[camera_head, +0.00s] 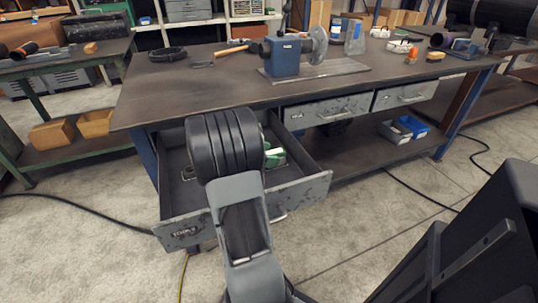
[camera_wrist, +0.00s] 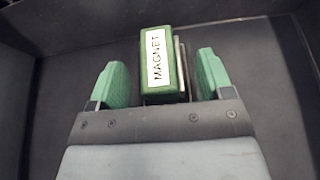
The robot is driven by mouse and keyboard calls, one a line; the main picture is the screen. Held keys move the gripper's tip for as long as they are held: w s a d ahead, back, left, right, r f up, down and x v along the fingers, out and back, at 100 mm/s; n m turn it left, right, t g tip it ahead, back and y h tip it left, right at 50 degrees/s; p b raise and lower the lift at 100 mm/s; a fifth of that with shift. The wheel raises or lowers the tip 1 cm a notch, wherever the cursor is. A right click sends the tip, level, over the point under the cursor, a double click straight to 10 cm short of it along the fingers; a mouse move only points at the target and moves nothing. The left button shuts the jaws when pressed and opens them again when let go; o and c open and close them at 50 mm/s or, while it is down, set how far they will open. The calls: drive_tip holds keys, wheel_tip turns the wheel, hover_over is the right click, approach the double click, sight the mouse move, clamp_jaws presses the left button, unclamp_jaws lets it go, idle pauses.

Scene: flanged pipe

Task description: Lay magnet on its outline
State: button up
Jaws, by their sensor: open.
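The magnet (camera_wrist: 163,70) is a green block with a white label reading "MAGNET". It lies inside the open drawer (camera_head: 185,232), with a grey metal part along its right side. My gripper (camera_wrist: 158,78) is open, with one green finger on each side of the magnet. In the wrist view gaps show between both fingers and the magnet. In the head view my arm hides most of the drawer's inside; a bit of green and white shows right of the arm, and I cannot tell what it is. I cannot make out the magnet's outline in either view.
The drawer's walls and front enclose my gripper. The workbench top (camera_head: 220,88) overhangs the drawer's back; a blue vise-like fixture (camera_head: 284,58), a hammer (camera_head: 235,48) and small tools stand on it. The bench's front left area is clear. Two closed drawers (camera_head: 326,111) are to the right.

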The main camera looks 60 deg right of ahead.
drive_tip(key=p+v, duration=0.2)
drive_tip(key=v, duration=0.9)
drive_tip(key=shift+w+a+r+p, duration=0.15)
drive_tip(key=shift+a+p, duration=0.2)
